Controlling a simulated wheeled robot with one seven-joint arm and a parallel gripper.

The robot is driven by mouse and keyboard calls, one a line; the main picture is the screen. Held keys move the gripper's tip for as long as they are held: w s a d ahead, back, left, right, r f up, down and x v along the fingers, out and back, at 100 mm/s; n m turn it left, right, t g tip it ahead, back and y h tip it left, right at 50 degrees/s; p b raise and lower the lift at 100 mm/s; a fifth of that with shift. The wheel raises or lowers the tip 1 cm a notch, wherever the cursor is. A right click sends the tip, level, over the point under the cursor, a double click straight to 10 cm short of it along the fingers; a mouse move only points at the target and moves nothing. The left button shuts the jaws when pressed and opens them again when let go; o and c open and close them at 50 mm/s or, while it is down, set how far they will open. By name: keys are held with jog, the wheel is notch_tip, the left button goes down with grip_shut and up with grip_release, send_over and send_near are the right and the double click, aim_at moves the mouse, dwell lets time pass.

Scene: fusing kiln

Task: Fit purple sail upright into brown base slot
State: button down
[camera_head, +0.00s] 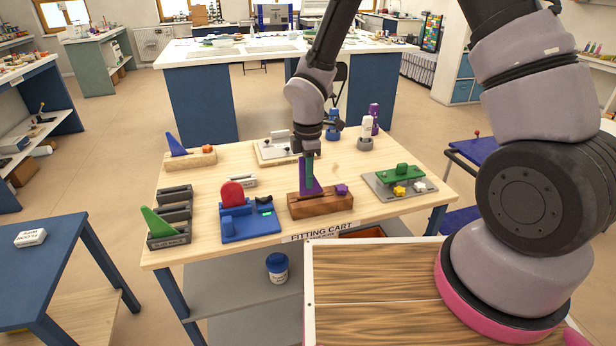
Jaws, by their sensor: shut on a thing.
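My gripper (308,168) points straight down above the brown base and is shut on the purple sail (306,190). The sail stands upright. Its lower edge meets the top of the brown base (320,206) in this view; I cannot tell whether it sits inside the slot or just above it. The slot itself is hidden. A small purple block (341,189) sits on the right end of the base. The fingers cover the middle and upper part of the sail.
On the wooden cart top, a blue base with a red piece (232,194) stands left of the brown base, and a grey plate with a green piece (402,171) stands right. A wooden base with a blue sail (176,146) is at back left. Dark racks (174,205) line the left edge.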

aim_at(308, 194)
jog(key=shift+f, duration=2)
jog(key=c, duration=0.8)
grip_release()
jog(key=shift+c, duration=0.2)
notch_tip(308, 194, up, 11)
jog(key=shift+f, duration=0.1)
